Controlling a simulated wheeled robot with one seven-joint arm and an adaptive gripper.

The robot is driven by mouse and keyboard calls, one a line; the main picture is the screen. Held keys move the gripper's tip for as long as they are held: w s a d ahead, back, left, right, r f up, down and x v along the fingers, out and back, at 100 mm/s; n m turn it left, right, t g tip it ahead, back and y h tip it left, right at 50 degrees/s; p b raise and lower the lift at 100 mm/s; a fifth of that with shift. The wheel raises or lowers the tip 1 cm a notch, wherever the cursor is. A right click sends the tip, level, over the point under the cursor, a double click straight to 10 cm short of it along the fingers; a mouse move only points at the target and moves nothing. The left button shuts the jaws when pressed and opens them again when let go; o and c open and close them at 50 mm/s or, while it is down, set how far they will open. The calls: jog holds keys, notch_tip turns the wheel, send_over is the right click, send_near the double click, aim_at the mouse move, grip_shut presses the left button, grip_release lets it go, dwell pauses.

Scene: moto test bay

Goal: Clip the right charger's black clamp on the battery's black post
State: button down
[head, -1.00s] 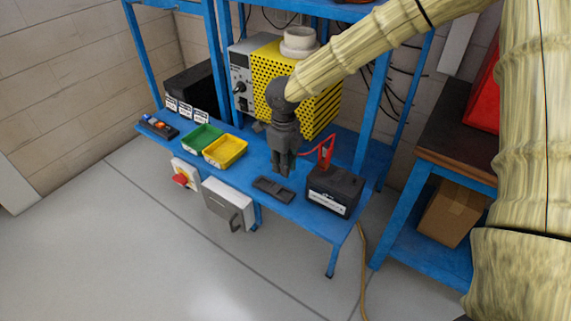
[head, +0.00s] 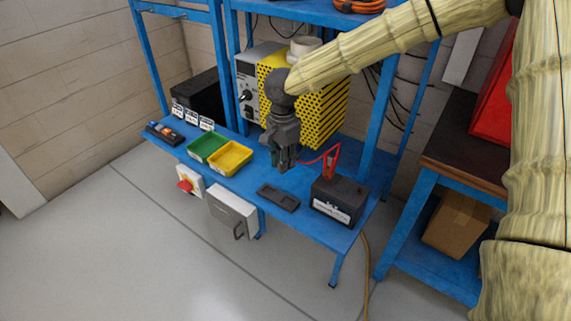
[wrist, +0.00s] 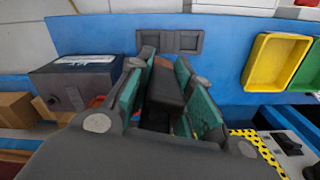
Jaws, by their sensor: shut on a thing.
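The dark battery (head: 338,196) with a white label stands on the right end of the blue bench. In the wrist view the battery (wrist: 75,82) is left of my fingers. A red clamp (head: 331,160) sits at the battery's top, with a red cable running left. My gripper (head: 285,164) points down, left of the battery and above the bench. In the wrist view my gripper (wrist: 163,90) has its green pads closed around a dark thing, which looks like the black clamp (wrist: 166,86).
A shallow dark tray (head: 278,197) lies on the bench in front of my gripper. Yellow (head: 230,158) and green (head: 206,146) bins stand to the left. A perforated yellow charger housing (head: 322,108) is behind. Bare bench lies between the tray and the battery.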

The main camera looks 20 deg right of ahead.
jog(key=n, duration=0.1)
jog(key=r+n, duration=0.1)
jog(key=n, duration=0.2)
jog(key=shift+w+a+r+n, duration=0.1)
jog(key=shift+w+r+n, duration=0.05)
jog(key=shift+w+n, duration=0.15)
jog(key=n, duration=0.2)
jog(key=r+n, duration=0.1)
jog(key=n, duration=0.2)
jog(key=shift+w+a+r+n, duration=0.1)
jog(key=shift+w+r+n, duration=0.1)
jog(key=shift+r+n, duration=0.1)
jog(key=shift+a, duration=0.15)
